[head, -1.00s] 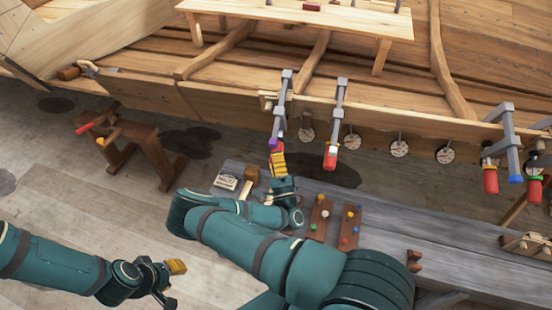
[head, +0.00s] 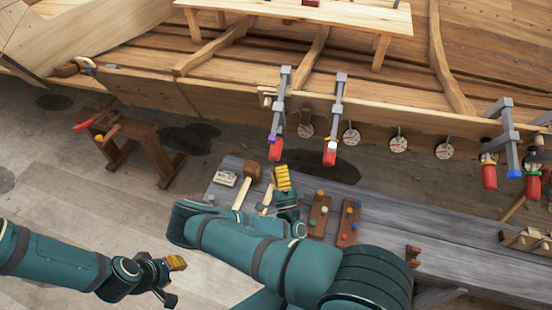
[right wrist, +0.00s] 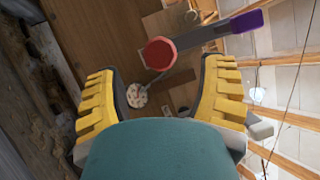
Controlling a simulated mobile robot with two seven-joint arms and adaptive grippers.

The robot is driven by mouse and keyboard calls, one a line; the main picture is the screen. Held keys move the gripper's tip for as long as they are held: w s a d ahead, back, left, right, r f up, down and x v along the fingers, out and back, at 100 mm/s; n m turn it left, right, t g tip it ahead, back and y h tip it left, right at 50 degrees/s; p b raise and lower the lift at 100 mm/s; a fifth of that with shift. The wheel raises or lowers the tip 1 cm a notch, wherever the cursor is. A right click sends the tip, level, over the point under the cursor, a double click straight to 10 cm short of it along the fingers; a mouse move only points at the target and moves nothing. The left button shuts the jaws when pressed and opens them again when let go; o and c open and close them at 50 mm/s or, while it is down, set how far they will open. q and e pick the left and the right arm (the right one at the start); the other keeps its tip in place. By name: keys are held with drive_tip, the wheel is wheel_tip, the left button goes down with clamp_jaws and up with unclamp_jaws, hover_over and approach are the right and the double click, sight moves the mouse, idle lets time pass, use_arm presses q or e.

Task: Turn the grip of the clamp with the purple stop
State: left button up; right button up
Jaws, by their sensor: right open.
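The clamp with the purple stop (head: 273,136) hangs on the hull plank edge, its grey bar (head: 283,95) pointing down to a red grip (head: 275,151). In the right wrist view the round red grip end (right wrist: 159,53) lies ahead, beyond and between the fingertips, with the purple stop (right wrist: 247,20) at upper right. My right gripper (head: 282,180) has yellow finger pads and is below the grip, apart from it; in the right wrist view (right wrist: 158,92) it is open and empty. My left gripper (head: 170,279) is low at left, away from the clamps; its opening is unclear.
A second red-gripped clamp (head: 336,120) hangs close on the right, with others (head: 490,170) at far right. Round dials (head: 351,137) hang along the plank. The grey bench (head: 385,215) below carries a mallet (head: 248,180) and peg boards (head: 348,222). A wooden trestle (head: 125,145) stands left.

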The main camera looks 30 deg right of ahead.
drive_tip(key=v, duration=0.2)
drive_tip(key=shift+s+f, duration=0.1)
drive_tip(key=shift+s, duration=0.15)
idle(1.1)
